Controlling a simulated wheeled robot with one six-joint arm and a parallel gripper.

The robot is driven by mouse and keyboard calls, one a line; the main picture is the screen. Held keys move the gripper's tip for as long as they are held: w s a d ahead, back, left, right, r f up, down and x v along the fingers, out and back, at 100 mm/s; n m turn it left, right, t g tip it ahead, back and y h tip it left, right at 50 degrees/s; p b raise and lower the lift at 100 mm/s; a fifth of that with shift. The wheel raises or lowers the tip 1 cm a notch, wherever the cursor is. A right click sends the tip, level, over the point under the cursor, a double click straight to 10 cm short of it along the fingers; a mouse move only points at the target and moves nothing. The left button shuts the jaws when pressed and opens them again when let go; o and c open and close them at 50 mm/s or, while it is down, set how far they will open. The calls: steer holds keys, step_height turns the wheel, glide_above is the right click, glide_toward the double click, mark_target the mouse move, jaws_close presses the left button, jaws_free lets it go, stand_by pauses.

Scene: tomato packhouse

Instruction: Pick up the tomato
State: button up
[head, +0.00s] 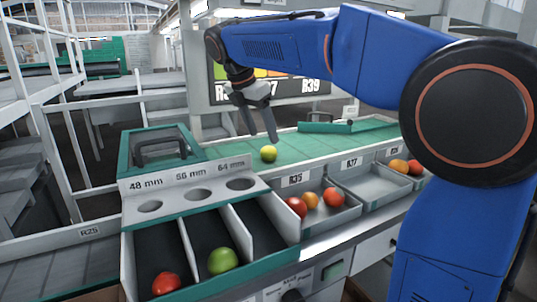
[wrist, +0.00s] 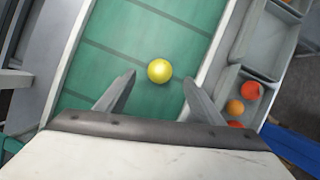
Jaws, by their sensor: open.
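A yellow-green tomato (head: 268,154) lies alone on the green conveyor belt (head: 225,150). In the wrist view the tomato (wrist: 159,70) is just beyond the fingertips, roughly midway between them. My gripper (head: 259,137) is open and empty above the belt, with its fingers pointing down. In the wrist view its two fingers (wrist: 159,77) are spread wide with bare belt between them. The gripper does not touch the tomato.
A sorting box (head: 140,252) in front holds a red tomato (head: 166,284) and a green tomato (head: 222,261). The R35 tray (head: 342,222) holds several red and orange tomatoes. The R37 tray (head: 372,186) is empty.

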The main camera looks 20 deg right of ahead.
mark_target(267, 147)
steer(key=shift+x, duration=3.2)
steer(key=shift+s+a+f, duration=0.1)
steer(key=shift+s+a, duration=0.05)
steer(key=c, duration=0.9)
